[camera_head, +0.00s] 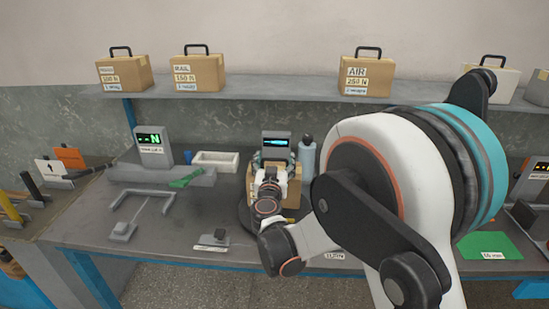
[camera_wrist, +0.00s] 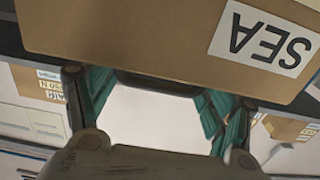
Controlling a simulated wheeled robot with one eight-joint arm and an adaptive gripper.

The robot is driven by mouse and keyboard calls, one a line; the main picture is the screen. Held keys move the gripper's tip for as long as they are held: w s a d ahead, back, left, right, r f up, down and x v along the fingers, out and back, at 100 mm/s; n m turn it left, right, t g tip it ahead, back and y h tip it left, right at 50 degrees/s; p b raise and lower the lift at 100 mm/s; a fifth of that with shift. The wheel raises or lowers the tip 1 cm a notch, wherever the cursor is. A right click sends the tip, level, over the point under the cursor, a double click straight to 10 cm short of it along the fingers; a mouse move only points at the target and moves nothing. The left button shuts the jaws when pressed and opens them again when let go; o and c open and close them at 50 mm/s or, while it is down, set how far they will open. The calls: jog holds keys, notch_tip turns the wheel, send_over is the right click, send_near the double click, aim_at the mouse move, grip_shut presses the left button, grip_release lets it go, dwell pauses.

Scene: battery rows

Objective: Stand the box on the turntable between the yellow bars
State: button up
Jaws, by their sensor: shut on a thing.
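A brown cardboard box (camera_head: 293,187) is at the middle of the bench, largely hidden behind my arm in the head view. In the wrist view the box (camera_wrist: 140,30) fills the top and has a white label reading SEA, upside down in the picture. My gripper (camera_wrist: 155,88) has its teal fingers shut at the box's dark handle. The dark round turntable (camera_head: 245,216) shows under and around the box. A small yellow piece (camera_head: 290,220) shows at its front; the rest of the bars is hidden. I cannot tell if the box touches the turntable.
Boxes labelled MAIL (camera_head: 197,75) and AIR (camera_head: 366,80) stand on the shelf with others. A grey-blue bottle (camera_head: 307,157) stands close behind the box. A white tray (camera_head: 215,161) and green item (camera_head: 187,179) lie left. A green mat (camera_head: 488,246) lies right.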

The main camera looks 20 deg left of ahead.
jog(key=shift+f+b, duration=0.85)
jog(key=shift+f, duration=1.25)
jog(key=o, duration=2.1)
jog(key=p+v, duration=0.2)
jog(key=v, duration=1)
jog(key=shift+d+r+p, duration=0.1)
jog(key=shift+p, duration=0.3)
